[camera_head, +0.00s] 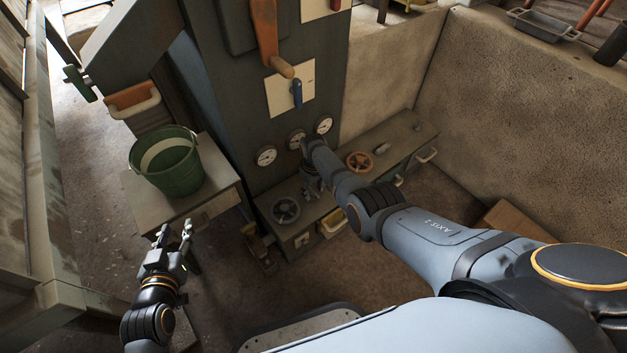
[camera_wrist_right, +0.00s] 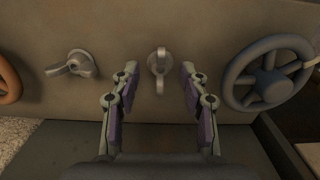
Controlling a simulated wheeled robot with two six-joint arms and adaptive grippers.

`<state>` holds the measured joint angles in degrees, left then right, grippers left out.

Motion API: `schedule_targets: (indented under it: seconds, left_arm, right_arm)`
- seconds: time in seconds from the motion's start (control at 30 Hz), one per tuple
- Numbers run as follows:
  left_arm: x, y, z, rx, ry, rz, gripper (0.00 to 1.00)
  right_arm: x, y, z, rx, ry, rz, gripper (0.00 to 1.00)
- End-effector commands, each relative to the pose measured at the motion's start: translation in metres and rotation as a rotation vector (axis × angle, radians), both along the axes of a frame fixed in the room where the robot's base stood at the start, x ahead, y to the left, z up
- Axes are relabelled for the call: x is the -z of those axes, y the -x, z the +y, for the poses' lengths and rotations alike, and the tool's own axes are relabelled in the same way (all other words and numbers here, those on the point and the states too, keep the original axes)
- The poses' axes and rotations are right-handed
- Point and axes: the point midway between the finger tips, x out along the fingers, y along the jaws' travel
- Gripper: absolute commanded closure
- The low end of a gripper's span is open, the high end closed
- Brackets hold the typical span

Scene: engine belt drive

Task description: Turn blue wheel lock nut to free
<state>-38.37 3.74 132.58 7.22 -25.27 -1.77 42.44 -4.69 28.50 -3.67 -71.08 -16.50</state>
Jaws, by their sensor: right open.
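The blue wheel (camera_wrist_right: 272,86) is a dull blue-grey handwheel at the right of the right wrist view. In the head view it (camera_head: 286,210) sits on the low bench's left part. Its lock nut (camera_wrist_right: 158,58), a small grey winged nut, stands with its wing upright in the right wrist view. My right gripper (camera_wrist_right: 159,75) is open, a finger on each side of the nut, with visible gaps; contact is not seen. In the head view my right arm hides this nut. My left gripper (camera_head: 175,236) is open and empty, low at the left.
An orange wheel (camera_head: 360,161) and another grey lock nut (camera_wrist_right: 80,65) are on the same bench. Gauges (camera_head: 266,155) and a cabinet with levers rise behind it. A green bucket (camera_head: 175,168) stands on a table (camera_head: 215,172) near my left gripper.

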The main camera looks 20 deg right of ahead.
Motion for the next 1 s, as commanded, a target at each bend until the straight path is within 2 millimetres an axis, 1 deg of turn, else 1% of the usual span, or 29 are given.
schedule_targets:
  seconds: [0.17,0.4,0.5,0.6,0.7,1.0]
  left_arm:
    - [0.0,0.0,0.0,0.0,-0.001,0.0,0.6]
    - [0.0,0.0,0.0,0.002,-0.001,0.0,0.6]
    - [0.0,0.0,0.0,0.002,-0.001,0.0,0.6]
    - [0.0,0.0,0.0,0.002,-0.001,0.0,0.6]
    - [0.0,0.0,0.0,0.002,-0.001,0.0,0.6]
    - [0.0,0.0,0.0,0.002,-0.002,0.001,0.6]
  right_arm:
    - [-0.022,0.001,0.0,0.001,-0.001,-0.003,0.55]
    - [-0.078,0.001,0.0,0.001,-0.001,-0.004,0.55]
    - [-0.096,0.001,0.0,0.0,-0.001,-0.003,0.55]
    - [-0.106,0.001,0.0,0.0,0.0,-0.001,0.55]
    - [-0.111,0.002,0.0,0.0,0.0,0.0,0.55]
    - [-0.111,0.002,0.0,0.0,0.0,0.001,0.55]
